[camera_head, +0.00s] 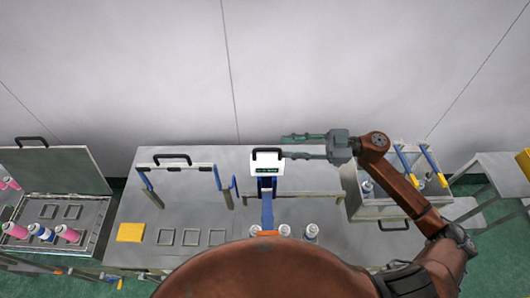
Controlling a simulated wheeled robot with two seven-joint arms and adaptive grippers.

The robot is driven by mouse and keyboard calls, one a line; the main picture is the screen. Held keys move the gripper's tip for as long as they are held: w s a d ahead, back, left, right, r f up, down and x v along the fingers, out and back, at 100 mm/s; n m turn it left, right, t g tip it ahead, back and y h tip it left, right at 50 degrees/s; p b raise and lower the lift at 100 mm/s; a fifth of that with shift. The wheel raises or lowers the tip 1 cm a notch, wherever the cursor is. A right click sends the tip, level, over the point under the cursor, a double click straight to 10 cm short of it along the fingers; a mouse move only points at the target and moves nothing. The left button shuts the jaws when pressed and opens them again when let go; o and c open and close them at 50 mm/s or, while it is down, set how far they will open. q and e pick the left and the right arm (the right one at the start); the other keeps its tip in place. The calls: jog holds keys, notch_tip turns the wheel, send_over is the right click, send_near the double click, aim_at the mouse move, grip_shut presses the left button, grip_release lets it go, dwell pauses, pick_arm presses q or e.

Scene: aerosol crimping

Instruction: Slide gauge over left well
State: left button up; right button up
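What looks like the gauge (266,169) is a white box with a small dark display and a black handle on top. It sits on a blue upright near the middle of the grey table (320,178). My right gripper (283,146) reaches in from the right, its two fingers spread apart and pointing left. The lower fingertip overlaps the right end of the black handle in this view; I cannot tell if they touch. Nothing shows between the fingers. Three square recesses (191,237) lie in the table's left part; I cannot tell which is the left well. My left gripper is out of view.
A frame with a black handle (173,159) and blue legs stands left of the gauge. A yellow block (131,232) lies at the table's left. Several cans (311,233) stand at the front. An open case (65,168) is far left; a tray (381,208) with cans is right.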

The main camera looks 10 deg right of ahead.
aim_at(259, 150)
jog(key=shift+s+f, duration=0.2)
jog(key=shift+f, duration=0.35)
jog(key=shift+w+a, duration=0.1)
jog(key=shift+a, duration=0.35)
jog(key=a+p, duration=0.1)
jog(key=a, duration=0.2)
jog(key=w+a, duration=0.1)
jog(key=a, duration=0.1)
jog(key=shift+w+a+r+p, duration=0.1)
jog(key=shift+a+r+p, duration=0.05)
jog(key=shift+a+p, duration=0.25)
jog(key=shift+w+a, duration=0.15)
jog(key=shift+a, duration=0.3)
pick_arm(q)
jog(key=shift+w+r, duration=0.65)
pick_arm(e)
grip_shut()
